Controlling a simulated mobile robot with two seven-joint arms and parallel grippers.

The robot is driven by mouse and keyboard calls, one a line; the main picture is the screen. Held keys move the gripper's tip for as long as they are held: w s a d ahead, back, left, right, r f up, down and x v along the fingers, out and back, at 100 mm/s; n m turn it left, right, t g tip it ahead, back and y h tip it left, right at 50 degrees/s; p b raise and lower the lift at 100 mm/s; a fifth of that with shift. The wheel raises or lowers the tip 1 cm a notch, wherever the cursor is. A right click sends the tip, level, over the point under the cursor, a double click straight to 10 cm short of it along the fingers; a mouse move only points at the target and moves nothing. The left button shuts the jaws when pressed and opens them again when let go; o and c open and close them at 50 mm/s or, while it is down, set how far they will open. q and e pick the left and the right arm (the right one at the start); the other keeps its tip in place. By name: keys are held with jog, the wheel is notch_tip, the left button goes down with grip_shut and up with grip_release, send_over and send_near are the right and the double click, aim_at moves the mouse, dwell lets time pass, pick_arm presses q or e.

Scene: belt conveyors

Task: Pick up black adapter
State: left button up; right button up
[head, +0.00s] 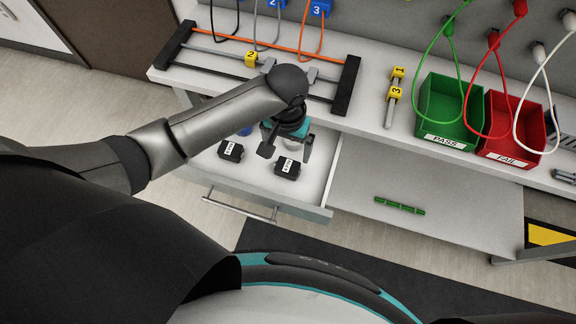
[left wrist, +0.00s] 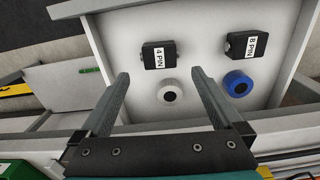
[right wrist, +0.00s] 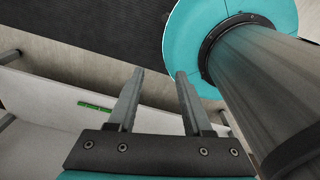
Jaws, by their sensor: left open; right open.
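Two black adapters lie in the open white drawer. The one labelled 4 PIN (left wrist: 160,62) is at the middle top of the left wrist view and is the right-hand black adapter (head: 287,166) in the head view. The one labelled 8 PIN (left wrist: 240,50) lies to its right there, and is the left-hand adapter (head: 231,151) in the head view. My left gripper (left wrist: 158,76) is open and empty above the drawer, its fingers spread around the line of the 4 PIN adapter, apart from it. My right gripper (right wrist: 160,75) is open and empty beside my base.
A white ring-shaped part (left wrist: 168,90) and a blue one (left wrist: 239,84) lie in the drawer near the adapters. The white drawer (head: 322,213) has raised walls. Above it, the bench holds a black-ended rack (head: 345,86), a green PASS bin (head: 447,140) and a red FAIL bin (head: 515,158).

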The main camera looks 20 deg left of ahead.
aim_at(287, 166)
pick_arm(q)
notch_tip(287, 166, down, 3)
jog(key=shift+f+b, duration=0.15)
jog(key=shift+b, duration=0.15)
jog(key=shift+f, duration=0.85)
notch_tip(287, 166, down, 4)
jog(key=shift+w+f+b, duration=0.1)
jog(key=shift+f+b, duration=0.05)
jog(key=shift+b, duration=0.85)
pick_arm(e)
jog(key=f, duration=0.1)
jog(key=w+f, duration=0.1)
jog(key=f, duration=0.1)
jog(key=shift+w, duration=0.2)
pick_arm(q)
jog(key=c, duration=1.1)
pick_arm(e)
jog(key=shift+s, duration=0.1)
